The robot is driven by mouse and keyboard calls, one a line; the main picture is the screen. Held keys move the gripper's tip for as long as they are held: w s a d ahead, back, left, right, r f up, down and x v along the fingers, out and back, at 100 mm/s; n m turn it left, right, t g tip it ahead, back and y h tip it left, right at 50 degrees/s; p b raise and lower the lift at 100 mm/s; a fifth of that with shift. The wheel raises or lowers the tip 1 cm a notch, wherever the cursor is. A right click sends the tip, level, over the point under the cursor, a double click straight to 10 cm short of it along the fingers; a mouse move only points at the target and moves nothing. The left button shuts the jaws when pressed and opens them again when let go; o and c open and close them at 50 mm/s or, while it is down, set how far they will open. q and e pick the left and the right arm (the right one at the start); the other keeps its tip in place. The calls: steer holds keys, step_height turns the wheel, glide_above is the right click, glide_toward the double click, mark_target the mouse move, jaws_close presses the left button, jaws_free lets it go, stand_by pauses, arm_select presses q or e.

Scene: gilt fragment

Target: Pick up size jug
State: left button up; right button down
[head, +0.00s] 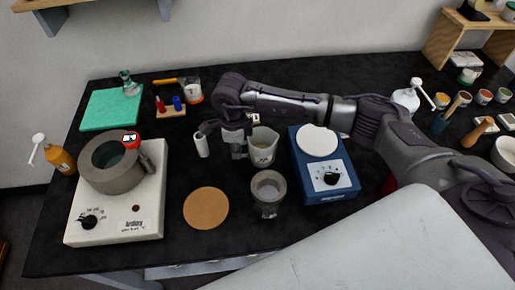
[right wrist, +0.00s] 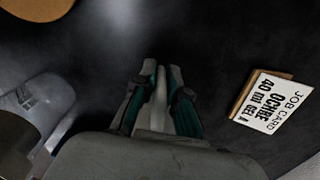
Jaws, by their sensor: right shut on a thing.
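The size jug (head: 263,149) is a pale beige vessel with a dark marking on its front. In the head view it stands upright near the middle of the black bench, and I cannot tell whether its base touches the bench. My right gripper (head: 238,142) is at its left side, shut on it. My arm and the gripper hide part of the jug's left side. In the right wrist view the two fingers (right wrist: 160,78) are close together, with a thin pale piece between them. My left gripper is out of view.
A cork mat (head: 205,208) lies front left. A job card (right wrist: 268,103) reads ochre, 40 ml, gel A. A heater (head: 110,222) with a grey pot stands left.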

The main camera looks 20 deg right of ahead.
steer(key=shift+r, duration=0.2)
stand_by(0.4)
steer(key=shift+r+b, duration=0.65)
steer(key=shift+r, duration=0.5)
steer(key=s+d+r+b, duration=0.3)
steer(key=s+d+r, duration=0.4)
steer(key=s+r, duration=0.1)
steer(key=shift+s+d+r+b, duration=0.15)
steer(key=shift+s+b, duration=0.2)
steer(key=shift+s, duration=0.15)
stand_by(1.1)
